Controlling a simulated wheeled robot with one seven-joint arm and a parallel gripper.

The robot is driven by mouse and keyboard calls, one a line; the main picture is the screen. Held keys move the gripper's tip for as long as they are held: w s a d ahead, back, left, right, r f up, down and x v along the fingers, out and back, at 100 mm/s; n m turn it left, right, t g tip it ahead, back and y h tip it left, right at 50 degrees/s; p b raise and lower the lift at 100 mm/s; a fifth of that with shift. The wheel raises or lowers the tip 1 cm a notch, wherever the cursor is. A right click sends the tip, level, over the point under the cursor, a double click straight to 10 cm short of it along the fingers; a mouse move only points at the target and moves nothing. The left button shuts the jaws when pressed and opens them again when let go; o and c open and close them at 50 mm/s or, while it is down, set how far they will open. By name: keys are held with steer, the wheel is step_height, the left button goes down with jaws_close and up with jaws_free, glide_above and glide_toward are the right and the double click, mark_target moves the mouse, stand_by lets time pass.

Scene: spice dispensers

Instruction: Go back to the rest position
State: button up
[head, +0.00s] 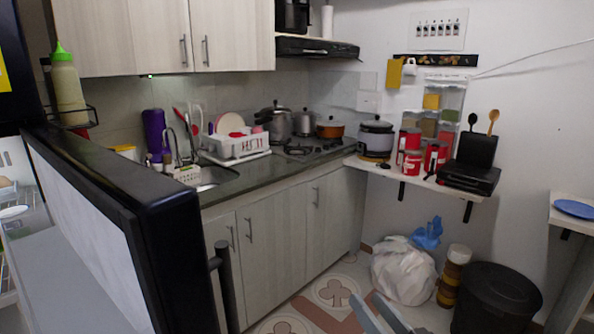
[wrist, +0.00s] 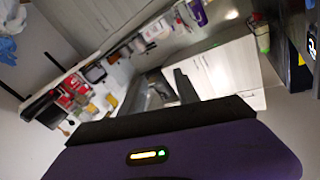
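My gripper (wrist: 162,80) shows in the wrist view beyond the purple wrist housing. Its two dark fingers stand apart with a gap between them, and I see nothing held there. The tilted wrist view has the kitchen behind the fingers, with the red cans (wrist: 75,88) to the left. In the head view I cannot make out my gripper for certain. A clear spice dispenser rack (head: 447,88) with coloured contents hangs on the right wall.
A black-edged fridge (head: 165,240) fills the left foreground. The counter (head: 235,183) runs along the back wall. A wall shelf (head: 415,177) holds a rice cooker (head: 376,138) and red cans (head: 411,162). A white bag (head: 402,268) and black bin (head: 497,298) stand on the floor. Pale grey bars (head: 385,315) cross the bottom edge.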

steer(key=s+d+f+m+t+h, duration=0.1)
steer(key=s+d+f+h, duration=0.25)
steer(key=s, duration=0.35)
steer(key=s+d+f+m+h, duration=0.1)
steer(key=s+d+f+h, duration=0.1)
steer(key=s+d, duration=0.35)
steer(key=s+a+f+g+p, duration=0.1)
steer(key=s+f, duration=0.1)
steer(key=s, duration=1.1)
steer(key=s+a+f+n+g+h+p, duration=0.1)
steer(key=s+g, duration=0.1)
steer(key=s, duration=1.2)
steer(key=shift+s+f+n, duration=0.15)
steer(key=shift+f+n, duration=0.15)
steer(key=shift+f, duration=0.05)
steer(key=shift+a+h, duration=0.2)
steer(key=shift+h, duration=0.05)
